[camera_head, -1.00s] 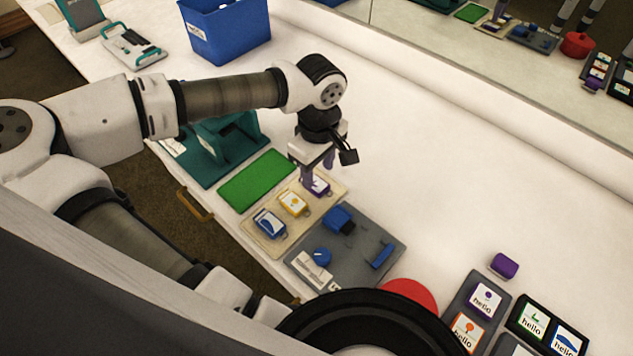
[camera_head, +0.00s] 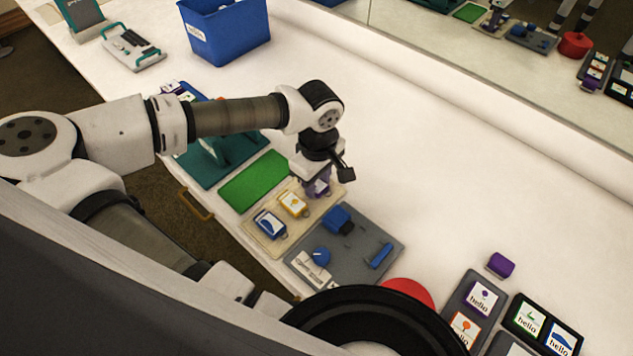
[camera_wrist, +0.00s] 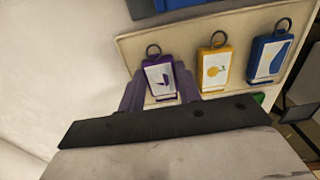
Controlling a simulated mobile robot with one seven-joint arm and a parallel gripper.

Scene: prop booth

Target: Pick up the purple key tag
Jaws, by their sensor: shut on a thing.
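The purple key tag (camera_wrist: 160,78) has a white label with a purple picture and a metal ring at its end. In the head view the purple key tag (camera_head: 319,187) is at the right end of the beige tray (camera_head: 262,240), partly hidden by my gripper. My gripper (camera_head: 317,186) points down, its two fingers shut on the tag's sides. In the wrist view my gripper (camera_wrist: 160,88) has one finger on each side of the tag. I cannot tell whether the tag touches the tray.
A yellow tag (camera_head: 293,204) and a blue tag (camera_head: 270,223) lie beside it on the tray. A green mat (camera_head: 255,181) is to the left, a grey board (camera_head: 350,255) with blue parts to the right. The white table behind is clear.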

